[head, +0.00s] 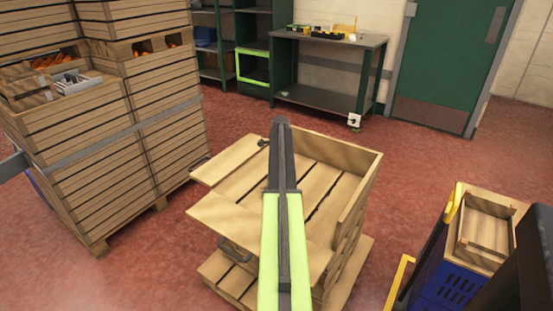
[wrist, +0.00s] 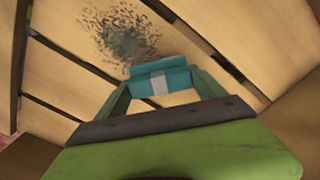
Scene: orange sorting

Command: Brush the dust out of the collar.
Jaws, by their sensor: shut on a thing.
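The wooden collar (head: 357,200) stands in the middle of the head view, with a slatted wooden floor inside. In the wrist view, a patch of dark dust specks (wrist: 128,32) lies on the slats (wrist: 200,17). My gripper (wrist: 162,88) is shut on a teal block-shaped brush (wrist: 145,73) with a pale stripe. The brush is just below the dust patch in the picture; its underside is hidden, so I cannot tell whether it touches the slats. In the head view, my arm reaches over the collar and hides part of its inside; the brush cannot be made out there.
Tall stacked wooden crates (head: 165,125) stand at the left. A blue crate (head: 450,272) with a small wooden box (head: 486,232) is at the lower right. A workbench (head: 328,98) stands at the back, beside a green door (head: 450,60). Red floor is clear between them.

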